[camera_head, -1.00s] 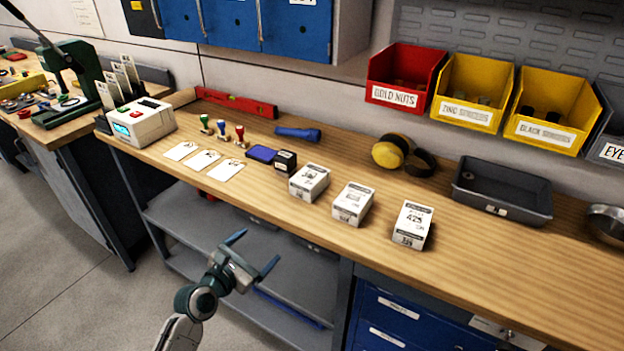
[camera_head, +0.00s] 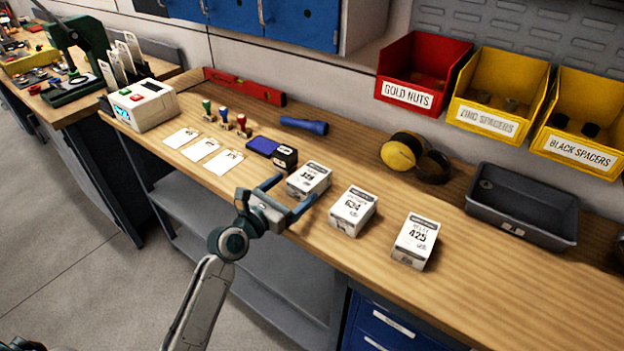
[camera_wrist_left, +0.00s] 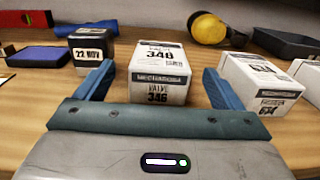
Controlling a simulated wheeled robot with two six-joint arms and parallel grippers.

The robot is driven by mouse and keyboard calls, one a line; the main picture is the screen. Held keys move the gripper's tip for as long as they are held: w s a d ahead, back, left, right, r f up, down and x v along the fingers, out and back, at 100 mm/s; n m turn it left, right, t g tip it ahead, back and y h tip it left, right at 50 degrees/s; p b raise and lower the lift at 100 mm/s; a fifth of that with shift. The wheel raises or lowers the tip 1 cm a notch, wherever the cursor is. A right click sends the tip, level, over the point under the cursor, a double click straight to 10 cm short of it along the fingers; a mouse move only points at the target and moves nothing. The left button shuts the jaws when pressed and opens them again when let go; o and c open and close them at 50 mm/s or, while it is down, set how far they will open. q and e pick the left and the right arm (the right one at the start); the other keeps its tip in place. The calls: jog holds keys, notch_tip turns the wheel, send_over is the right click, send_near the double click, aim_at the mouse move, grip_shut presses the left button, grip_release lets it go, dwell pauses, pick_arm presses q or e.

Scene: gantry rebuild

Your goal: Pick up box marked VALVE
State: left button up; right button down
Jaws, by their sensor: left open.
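Three small white boxes stand in a row on the wooden bench. The leftmost box (camera_head: 309,180) is marked VALVE 346 in the left wrist view (camera_wrist_left: 160,75). The middle box (camera_head: 353,210) reads 634 and also shows at the right of the left wrist view (camera_wrist_left: 262,84). The right box (camera_head: 415,242) reads 425. My left gripper (camera_head: 291,196) is open and empty, at the front of the VALVE box. In the left wrist view its fingers (camera_wrist_left: 160,86) point toward the box, one on either side, with a gap on each side. My right gripper is not in view.
A date stamp (camera_head: 284,157) and blue ink pad (camera_head: 262,146) are just left of the VALVE box. Yellow earmuffs (camera_head: 398,155) and a grey tray (camera_head: 480,212) lie behind and right. The bench front right is clear.

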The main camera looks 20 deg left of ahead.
aim_at(309, 175)
pick_arm(q)
jog(key=x, duration=0.7)
jog(key=shift+d, duration=0.1)
jog(key=c, duration=1.2)
